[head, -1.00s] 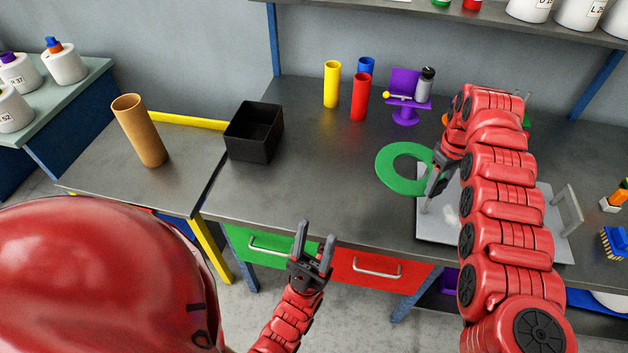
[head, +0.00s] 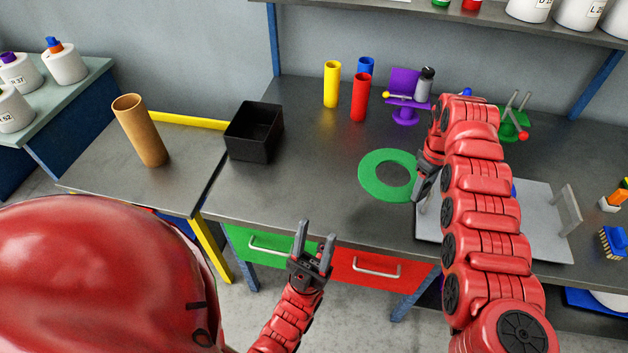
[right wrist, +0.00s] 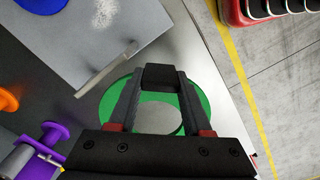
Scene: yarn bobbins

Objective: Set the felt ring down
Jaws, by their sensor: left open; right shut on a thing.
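The green felt ring (head: 369,177) lies flat and level at the bench's middle, just left of the grey tray. My right gripper (head: 421,192) is shut on the ring's right edge. In the right wrist view the right gripper's fingers (right wrist: 160,77) reach over the green ring (right wrist: 108,105). I cannot tell whether the ring touches the bench or hovers just above it. My left gripper (head: 316,240) is open and empty, in front of the bench by the drawers.
The grey tray (head: 430,228) with a handle lies right of the ring. Red (head: 360,98), yellow (head: 331,84) and blue tubes and a purple stand (head: 404,112) are behind it. A black box (head: 252,145) stands left. The bench between box and ring is clear.

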